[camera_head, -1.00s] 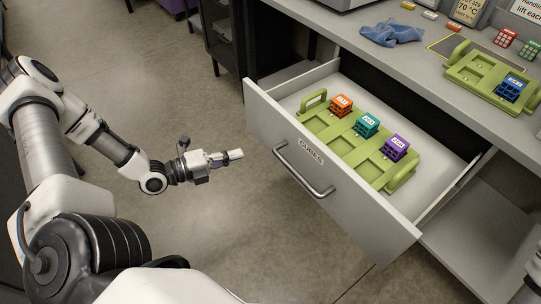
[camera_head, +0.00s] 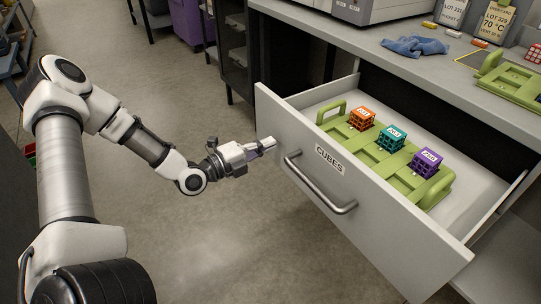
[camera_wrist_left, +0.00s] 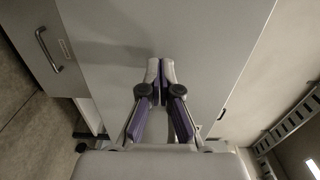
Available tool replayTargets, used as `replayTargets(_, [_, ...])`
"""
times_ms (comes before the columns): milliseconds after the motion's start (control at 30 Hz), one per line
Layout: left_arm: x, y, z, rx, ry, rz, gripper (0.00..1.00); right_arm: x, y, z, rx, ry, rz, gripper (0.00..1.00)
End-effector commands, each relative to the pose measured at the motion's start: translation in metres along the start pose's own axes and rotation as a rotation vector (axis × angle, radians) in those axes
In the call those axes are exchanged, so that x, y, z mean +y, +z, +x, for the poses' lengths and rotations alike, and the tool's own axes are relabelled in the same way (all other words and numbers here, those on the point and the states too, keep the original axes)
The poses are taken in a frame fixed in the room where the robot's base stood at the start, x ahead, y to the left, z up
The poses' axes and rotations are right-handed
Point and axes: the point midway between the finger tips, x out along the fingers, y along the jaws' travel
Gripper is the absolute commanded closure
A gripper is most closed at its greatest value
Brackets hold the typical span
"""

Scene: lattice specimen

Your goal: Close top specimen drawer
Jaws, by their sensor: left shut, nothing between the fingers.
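The top specimen drawer (camera_head: 375,210) stands pulled out from under the bench. Its pale front bears a "CUBES" label (camera_head: 329,160) and a metal bar handle (camera_head: 318,186). Inside it a green tray (camera_head: 438,190) holds an orange cube (camera_head: 362,118), a teal cube (camera_head: 391,138) and a purple cube (camera_head: 427,163). My left gripper (camera_head: 272,143) is shut and empty, close to the left part of the drawer front, left of the handle. Whether it touches is unclear. In the left wrist view its purple-padded fingers (camera_wrist_left: 161,66) are together before a broad grey panel. My right gripper is out of view.
The bench top (camera_head: 390,72) above the drawer carries a blue cloth (camera_head: 415,46), another green tray (camera_head: 510,83) and label stands. A dark cabinet (camera_head: 233,50) stands behind, left of the drawer. The floor (camera_head: 190,95) between my left arm and the drawer is clear.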

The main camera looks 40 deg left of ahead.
Motion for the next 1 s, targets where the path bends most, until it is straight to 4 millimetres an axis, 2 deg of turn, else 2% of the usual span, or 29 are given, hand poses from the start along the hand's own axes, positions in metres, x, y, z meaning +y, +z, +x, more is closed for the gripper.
replayTargets(33, [0.003,-0.001,0.005,0.003,0.0,0.004,1.0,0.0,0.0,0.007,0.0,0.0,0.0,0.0])
replayTargets(167, [0.0,0.0,0.013,0.001,0.0,0.002,1.0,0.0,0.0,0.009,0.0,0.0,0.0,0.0])
replayTargets(667, [0.001,0.0,0.019,0.0,0.0,0.001,1.0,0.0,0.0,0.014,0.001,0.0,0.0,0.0])
replayTargets(867, [0.005,-0.001,0.041,0.003,0.0,0.006,1.0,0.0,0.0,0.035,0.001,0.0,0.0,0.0])
replayTargets(1000, [0.007,-0.001,0.07,0.004,-0.001,0.009,1.0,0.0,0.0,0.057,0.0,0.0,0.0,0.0])
